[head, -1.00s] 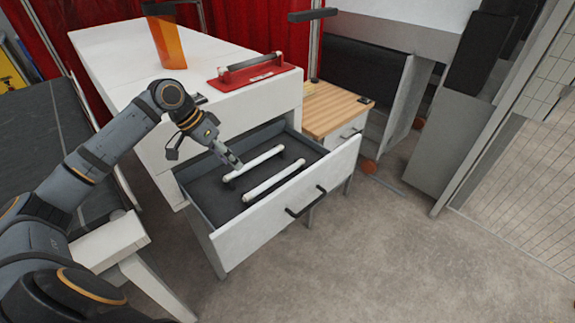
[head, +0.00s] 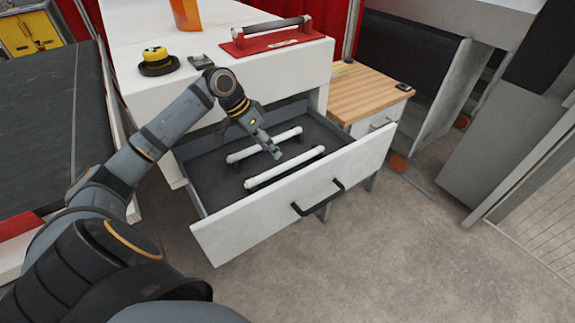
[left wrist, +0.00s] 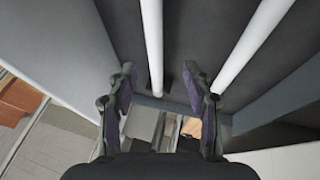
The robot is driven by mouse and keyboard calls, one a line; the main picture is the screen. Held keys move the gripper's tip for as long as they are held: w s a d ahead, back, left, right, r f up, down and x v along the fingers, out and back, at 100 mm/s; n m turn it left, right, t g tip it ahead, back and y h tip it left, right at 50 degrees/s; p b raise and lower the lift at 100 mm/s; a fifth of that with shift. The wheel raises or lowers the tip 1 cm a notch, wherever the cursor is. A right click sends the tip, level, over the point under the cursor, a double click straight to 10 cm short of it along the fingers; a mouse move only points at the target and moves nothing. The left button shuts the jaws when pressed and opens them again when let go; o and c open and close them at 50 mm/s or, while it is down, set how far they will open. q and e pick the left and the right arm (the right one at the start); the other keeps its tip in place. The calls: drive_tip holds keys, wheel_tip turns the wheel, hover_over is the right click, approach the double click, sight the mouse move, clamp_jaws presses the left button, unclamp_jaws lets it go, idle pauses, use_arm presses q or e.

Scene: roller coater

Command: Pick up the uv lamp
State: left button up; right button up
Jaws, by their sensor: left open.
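Two white tube-shaped lamps lie side by side in the open drawer: a rear tube (head: 240,153) and a front tube (head: 285,167), each on dark end mounts. I cannot tell which one is the uv lamp. My left gripper (head: 277,154) is above the drawer, pointing down, near the middle of the tubes and covering part of the rear one. In the left wrist view, my left gripper (left wrist: 160,98) is open and empty. One tube (left wrist: 152,45) lines up between its fingers, and the other tube (left wrist: 250,45) runs toward the right finger. My right gripper is not in view.
The drawer's white front (head: 295,195) with a black handle (head: 318,199) and its side walls surround the tubes. A red tool with a bar (head: 272,36) and a yellow-black round object (head: 157,62) stand on the white cabinet. A wooden-topped unit (head: 365,90) stands right.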

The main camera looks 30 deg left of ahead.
sight(284, 164)
use_arm(q)
drive_tip(key=x, duration=0.3)
drive_tip(key=d+p+x, duration=0.1)
drive_tip(key=x, duration=0.2)
drive_tip(key=shift+w+r, duration=0.15)
drive_tip(key=shift+w+d+f, duration=0.15)
drive_tip(key=shift+w+f, duration=0.05)
drive_tip(key=shift+f, duration=0.25)
clamp_jaws()
